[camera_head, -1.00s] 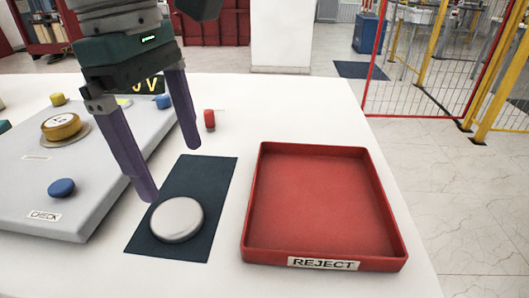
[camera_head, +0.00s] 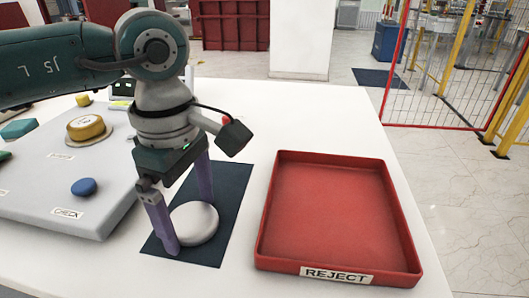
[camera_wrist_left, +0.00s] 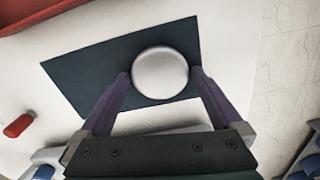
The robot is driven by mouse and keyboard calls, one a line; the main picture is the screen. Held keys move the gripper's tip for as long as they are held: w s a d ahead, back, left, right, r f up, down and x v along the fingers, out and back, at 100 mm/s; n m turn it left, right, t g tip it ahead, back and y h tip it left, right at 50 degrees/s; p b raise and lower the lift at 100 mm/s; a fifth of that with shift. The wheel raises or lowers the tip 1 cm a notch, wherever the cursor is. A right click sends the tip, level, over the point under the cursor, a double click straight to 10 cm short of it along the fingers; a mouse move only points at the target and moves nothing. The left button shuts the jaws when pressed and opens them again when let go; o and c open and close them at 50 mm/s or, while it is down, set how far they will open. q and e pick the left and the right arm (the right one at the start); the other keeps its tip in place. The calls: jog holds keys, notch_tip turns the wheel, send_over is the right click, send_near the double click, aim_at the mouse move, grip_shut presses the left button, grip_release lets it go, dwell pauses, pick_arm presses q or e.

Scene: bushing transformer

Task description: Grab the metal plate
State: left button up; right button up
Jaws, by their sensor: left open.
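The metal plate, a round silvery disc (camera_head: 195,224), lies on a dark blue mat (camera_head: 229,190) on the white table. My left gripper (camera_head: 190,222) is open and lowered around the disc, one purple finger on each side. In the left wrist view the disc (camera_wrist_left: 160,73) sits between the two fingertips (camera_wrist_left: 160,76), which are close to its edges. Whether they touch it I cannot tell. My right gripper is not in view.
A red tray labelled REJECT (camera_head: 337,275) stands to the right of the mat. A grey board labelled CHECK (camera_head: 60,190) with a yellow knob (camera_head: 86,126) and a blue knob (camera_head: 84,187) is on the left.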

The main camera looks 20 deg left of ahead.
pick_arm(q)
jog(key=c, duration=1.2)
jog(key=shift+c, duration=0.3)
jog(key=shift+r, duration=0.15)
